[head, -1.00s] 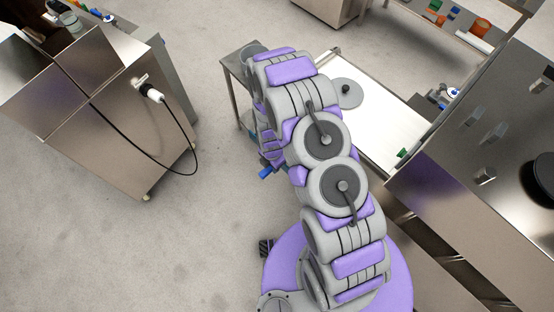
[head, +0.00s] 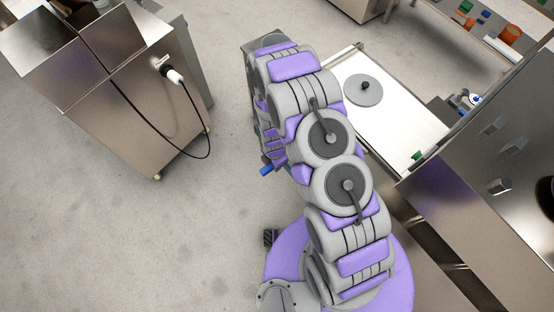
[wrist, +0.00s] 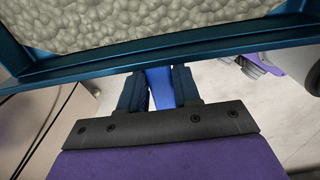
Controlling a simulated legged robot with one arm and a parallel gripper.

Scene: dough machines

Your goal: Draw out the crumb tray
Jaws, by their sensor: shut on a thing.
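In the wrist view the crumb tray (wrist: 200,48) spans the top, with a dark teal rim and a pale, lumpy layer inside. A blue handle (wrist: 160,92) projects from the rim toward me. My gripper (wrist: 158,80) is shut on this handle, one dark finger on each side. In the head view a blue handle end (head: 267,170) shows at the left of my arm. My arm hides most of the tray and gripper there, so I cannot tell how far out the tray is.
A white-topped conveyor (head: 400,115) with a grey disc (head: 362,90) lies right of my arm. A steel machine (head: 135,100) with a hanging black cable stands at the left. A steel housing (head: 500,150) is close at the right. The floor at lower left is clear.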

